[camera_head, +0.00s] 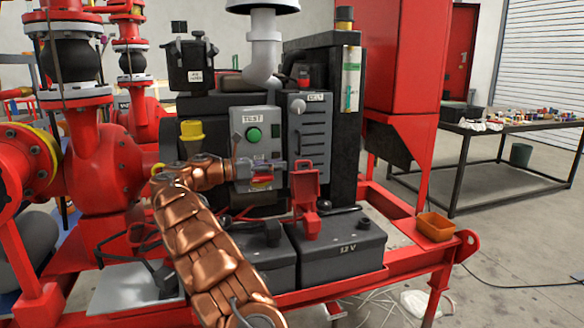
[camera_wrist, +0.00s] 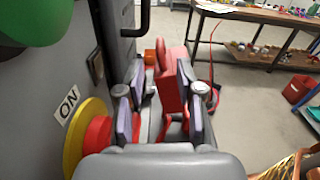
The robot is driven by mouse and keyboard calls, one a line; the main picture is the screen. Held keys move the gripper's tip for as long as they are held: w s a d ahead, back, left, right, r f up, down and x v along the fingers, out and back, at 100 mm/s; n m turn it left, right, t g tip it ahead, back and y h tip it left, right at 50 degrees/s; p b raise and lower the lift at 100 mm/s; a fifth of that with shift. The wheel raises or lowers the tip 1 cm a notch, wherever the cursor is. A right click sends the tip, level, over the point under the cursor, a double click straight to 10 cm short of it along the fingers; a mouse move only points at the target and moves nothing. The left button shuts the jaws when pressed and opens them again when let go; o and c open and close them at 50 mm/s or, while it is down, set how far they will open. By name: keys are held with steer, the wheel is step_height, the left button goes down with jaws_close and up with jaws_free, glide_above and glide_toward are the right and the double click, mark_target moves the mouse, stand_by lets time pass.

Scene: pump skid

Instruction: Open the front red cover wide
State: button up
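A red cover (camera_head: 305,186) stands up from the front black battery, marked 12 V (camera_head: 345,248), with a red lower part beneath it. In the wrist view the red cover (camera_wrist: 172,82) shows beyond my fingers, in line with the gap between them. My gripper (camera_head: 281,166) is in front of the grey control box, just left of the upright cover. In the wrist view my gripper (camera_wrist: 162,92) has its two pads apart with nothing clearly held between them. Whether a finger touches the cover I cannot tell. The cover's hinge is hard to make out.
A red and yellow button (camera_wrist: 92,140) marked ON is close to the left finger. A green button (camera_head: 254,134) is above it on the grey box (camera_head: 268,122). An orange tray (camera_head: 436,226) sits on the red frame at right. A workbench (camera_head: 478,148) stands behind.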

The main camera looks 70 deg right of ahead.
mark_target(304, 181)
steer(key=shift+b+x, duration=0.45)
steer(key=shift+x, duration=2.05)
jaws_close()
